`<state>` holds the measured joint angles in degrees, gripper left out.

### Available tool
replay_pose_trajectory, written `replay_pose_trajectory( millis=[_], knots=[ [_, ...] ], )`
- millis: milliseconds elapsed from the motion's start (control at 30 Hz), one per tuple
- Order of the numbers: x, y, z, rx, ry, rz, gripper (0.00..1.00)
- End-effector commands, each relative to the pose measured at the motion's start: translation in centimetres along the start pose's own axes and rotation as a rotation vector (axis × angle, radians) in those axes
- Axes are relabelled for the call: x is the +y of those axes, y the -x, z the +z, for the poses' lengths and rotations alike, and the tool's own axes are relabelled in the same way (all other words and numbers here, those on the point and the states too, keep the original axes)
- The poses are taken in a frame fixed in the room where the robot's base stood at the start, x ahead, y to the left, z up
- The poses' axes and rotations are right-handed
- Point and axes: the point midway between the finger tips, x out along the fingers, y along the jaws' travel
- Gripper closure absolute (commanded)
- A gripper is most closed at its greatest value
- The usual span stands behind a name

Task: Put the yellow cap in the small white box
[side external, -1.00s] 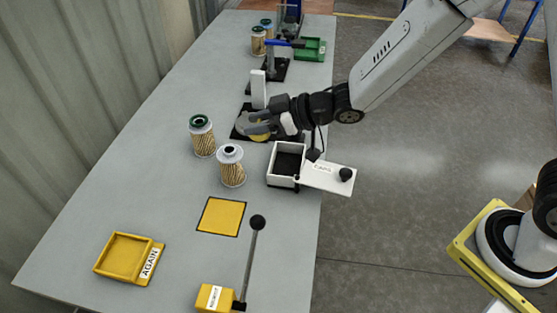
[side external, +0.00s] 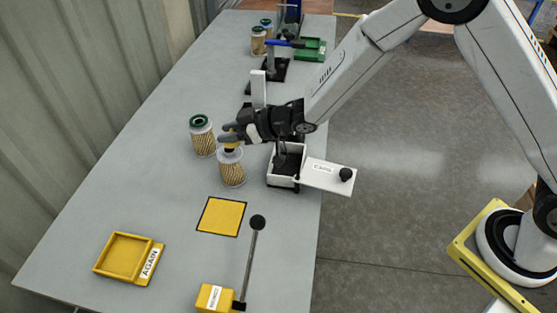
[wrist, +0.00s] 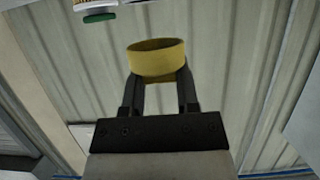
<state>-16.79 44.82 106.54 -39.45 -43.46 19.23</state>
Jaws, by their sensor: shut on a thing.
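The yellow cap (wrist: 157,62) is a shallow ring-like disc, held between the fingertips of my gripper (wrist: 158,82) in the wrist view. In the side view my gripper (side external: 230,136) is shut on it, appearing just above the white-topped filter cartridge; whether they touch is unclear. Only a little yellow shows there between the fingers. The small white box (side external: 282,182) stands on the table to the right of my gripper. Its labelled lid (side external: 324,175) with a black knob is swung out to the right, leaving the box open. My wrist partly hides its far side.
The white-topped cartridge (side external: 232,173) and a green-topped cartridge (side external: 203,142) stand beside my gripper. A yellow square (side external: 221,216), a yellow tray (side external: 97,268) and a lever on a yellow base (side external: 213,298) are nearer. A white upright post (side external: 258,90) stands behind.

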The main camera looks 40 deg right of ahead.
Motion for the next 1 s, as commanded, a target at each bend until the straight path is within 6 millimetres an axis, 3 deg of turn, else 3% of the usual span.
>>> replay_pose_trajectory(
  millis=[367, 633, 900, 933, 1000],
  knots=[
    [0.4, -1.2, 0.8, -0.001, -0.001, 0.0, 1.0],
    [0.5, -2.3, 3.0, -0.001, -0.001, 0.001, 1.0],
    [0.5, -2.4, 3.3, 0.0, 0.0, 0.002, 1.0],
    [0.5, -2.4, 3.3, -0.001, 0.0, 0.002, 0.58],
    [0.5, -2.4, 3.3, -0.001, 0.0, 0.002, 0.36]
  ],
)
